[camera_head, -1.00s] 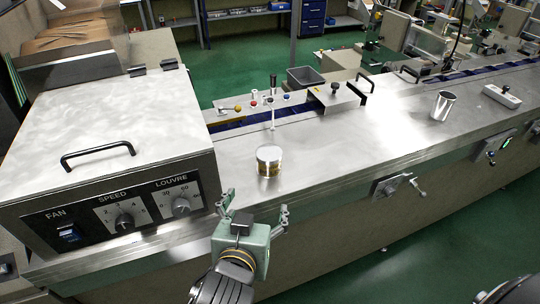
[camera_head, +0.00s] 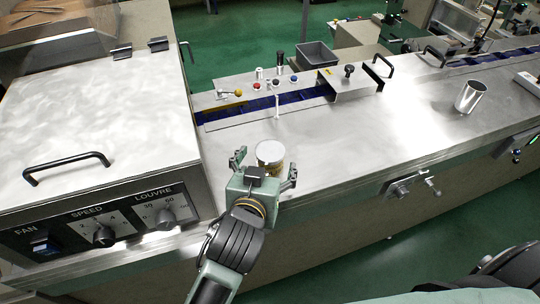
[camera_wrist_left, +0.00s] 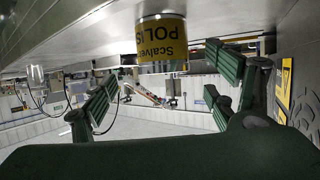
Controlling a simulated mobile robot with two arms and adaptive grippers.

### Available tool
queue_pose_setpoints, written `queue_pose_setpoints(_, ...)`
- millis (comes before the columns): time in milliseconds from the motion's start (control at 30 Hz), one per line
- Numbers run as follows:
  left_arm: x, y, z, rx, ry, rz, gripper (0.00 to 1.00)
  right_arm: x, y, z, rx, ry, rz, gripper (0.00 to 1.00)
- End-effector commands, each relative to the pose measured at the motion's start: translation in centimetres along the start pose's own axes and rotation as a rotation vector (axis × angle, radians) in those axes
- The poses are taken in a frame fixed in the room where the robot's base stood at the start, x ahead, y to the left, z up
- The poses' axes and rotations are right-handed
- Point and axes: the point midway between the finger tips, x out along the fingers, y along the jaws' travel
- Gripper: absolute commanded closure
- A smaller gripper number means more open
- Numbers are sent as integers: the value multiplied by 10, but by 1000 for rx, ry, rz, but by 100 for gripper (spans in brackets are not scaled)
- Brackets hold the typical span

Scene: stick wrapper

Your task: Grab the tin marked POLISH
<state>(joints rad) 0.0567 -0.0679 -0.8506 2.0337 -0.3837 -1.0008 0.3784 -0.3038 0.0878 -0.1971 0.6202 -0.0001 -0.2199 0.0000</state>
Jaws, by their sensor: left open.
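The tin (camera_head: 270,153) has a pale metal lid and stands upright on the steel worktop. In the left wrist view, which is upside down, its yellow label (camera_wrist_left: 162,40) reads "Scalve…" and "POLIS", the rest cut off. My left gripper (camera_head: 265,168) is open and empty, at the front edge of the worktop. Its two fingers point toward the tin, one on either side of it in the picture. In the left wrist view the tin shows between the open fingers (camera_wrist_left: 160,92); I cannot tell how far it is between them. My right gripper is not in view.
A steel control box (camera_head: 95,125) with knobs and a handle stands left. Behind the tin are a thin white post (camera_head: 277,107), coloured knobs and a blue conveyor strip (camera_head: 300,97). The worktop between tin and cup is clear.

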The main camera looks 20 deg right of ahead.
Motion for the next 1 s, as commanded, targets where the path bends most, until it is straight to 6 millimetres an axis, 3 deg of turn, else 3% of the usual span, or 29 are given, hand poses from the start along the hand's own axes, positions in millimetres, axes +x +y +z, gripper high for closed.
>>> queue_pose_setpoints(133, 19, -4, 0, 5, -1, -2, 20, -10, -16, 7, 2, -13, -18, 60)
queue_pose_setpoints(300, 40, -5, 1, 2, 1, -1, 20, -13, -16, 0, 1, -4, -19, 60)
queue_pose_setpoints(667, 47, -5, 3, 1, 0, 0, 21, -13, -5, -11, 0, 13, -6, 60)
queue_pose_setpoints(1000, 47, -5, 3, 1, 0, 0, 51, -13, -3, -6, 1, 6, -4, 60)
